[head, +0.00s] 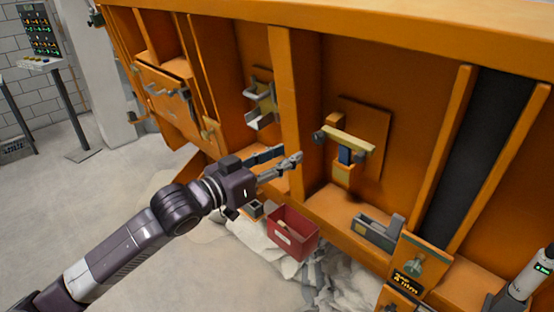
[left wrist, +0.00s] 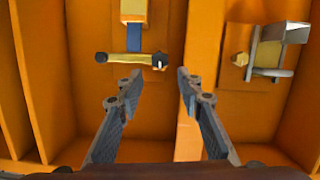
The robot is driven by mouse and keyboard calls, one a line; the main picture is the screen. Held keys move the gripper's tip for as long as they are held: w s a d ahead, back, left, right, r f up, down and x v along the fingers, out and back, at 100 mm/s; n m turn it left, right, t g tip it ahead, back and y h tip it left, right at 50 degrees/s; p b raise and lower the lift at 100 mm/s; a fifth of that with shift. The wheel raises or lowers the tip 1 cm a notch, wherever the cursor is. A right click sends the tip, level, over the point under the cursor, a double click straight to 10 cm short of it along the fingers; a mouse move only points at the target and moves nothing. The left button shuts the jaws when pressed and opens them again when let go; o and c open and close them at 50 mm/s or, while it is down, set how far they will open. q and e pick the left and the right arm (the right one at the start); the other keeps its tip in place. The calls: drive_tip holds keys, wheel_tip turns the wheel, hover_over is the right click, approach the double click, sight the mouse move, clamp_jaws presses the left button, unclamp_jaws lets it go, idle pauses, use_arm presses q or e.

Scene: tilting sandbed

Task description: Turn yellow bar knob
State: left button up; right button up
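The yellow bar knob (head: 345,140) is a pale yellow bar with dark ends, mounted on an orange plate on the orange wall, with a blue stem below it. In the left wrist view the bar (left wrist: 132,59) lies nearly level, just beyond the left fingertip and left of the gap's middle. My left gripper (head: 288,160) is open and empty, left of the knob and apart from it. In the left wrist view its two fingers (left wrist: 158,78) stand wide apart.
A grey bracket fixture (head: 261,104) is on the wall panel to the left, past an orange upright rib (head: 294,90). A red bin (head: 291,233) stands below on pale sand. A grey block fixture (head: 377,232) sits on the lower ledge.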

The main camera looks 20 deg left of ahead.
use_arm(q)
drive_tip(key=shift+v, duration=1.05)
drive_tip(key=shift+w, duration=0.1)
